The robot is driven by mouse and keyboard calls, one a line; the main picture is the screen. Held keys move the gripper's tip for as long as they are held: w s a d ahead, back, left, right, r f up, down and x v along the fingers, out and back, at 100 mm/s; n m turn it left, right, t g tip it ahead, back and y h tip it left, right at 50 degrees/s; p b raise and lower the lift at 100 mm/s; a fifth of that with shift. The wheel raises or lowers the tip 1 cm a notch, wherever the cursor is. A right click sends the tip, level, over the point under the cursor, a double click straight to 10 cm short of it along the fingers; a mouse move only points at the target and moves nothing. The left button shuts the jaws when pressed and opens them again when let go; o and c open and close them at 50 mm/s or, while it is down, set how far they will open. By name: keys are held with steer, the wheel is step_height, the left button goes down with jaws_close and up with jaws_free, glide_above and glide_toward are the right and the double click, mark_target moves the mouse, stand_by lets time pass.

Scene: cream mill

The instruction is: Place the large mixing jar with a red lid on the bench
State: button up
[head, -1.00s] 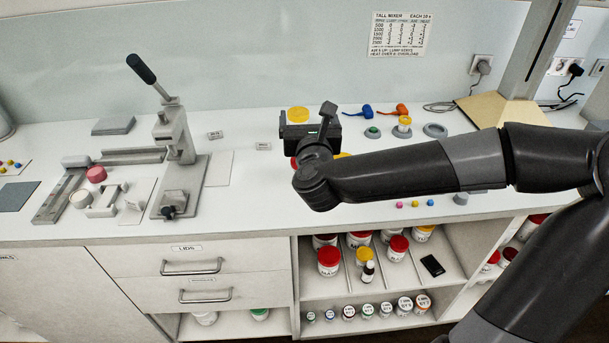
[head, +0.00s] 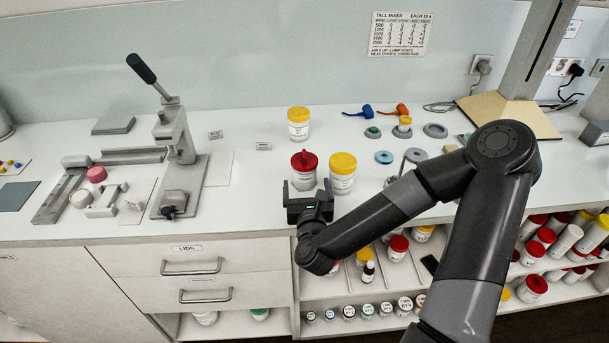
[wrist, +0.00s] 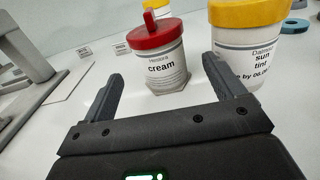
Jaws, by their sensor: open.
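A white jar with a red lid (head: 304,172) stands upright on the white bench (head: 255,205) near its front edge. Its lid carries a raised red piece on top. In the wrist view the jar (wrist: 158,62) reads "cream" and stands just beyond the fingertips, between their lines, with no visible contact. My gripper (head: 308,191) is open and empty, low at the bench's front edge on the near side of this jar. Both fingers (wrist: 162,72) show in the wrist view. Other red-lidded jars (head: 398,247) sit on the shelf below, partly hidden by my arm.
A yellow-lidded jar (head: 342,175) stands close to the right of the red-lidded one. Another yellow-lidded jar (head: 298,126) stands behind. A lever press (head: 175,150) is at the left. Small round pieces and scoops lie at right. Bench left of the jar is clear.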

steer(key=shift+w+f, duration=0.1)
steer(key=shift+f, duration=0.15)
steer(key=shift+w, duration=0.35)
steer(key=w, duration=0.6)
steer(key=shift+w, duration=0.3)
steer(key=c, duration=1.1)
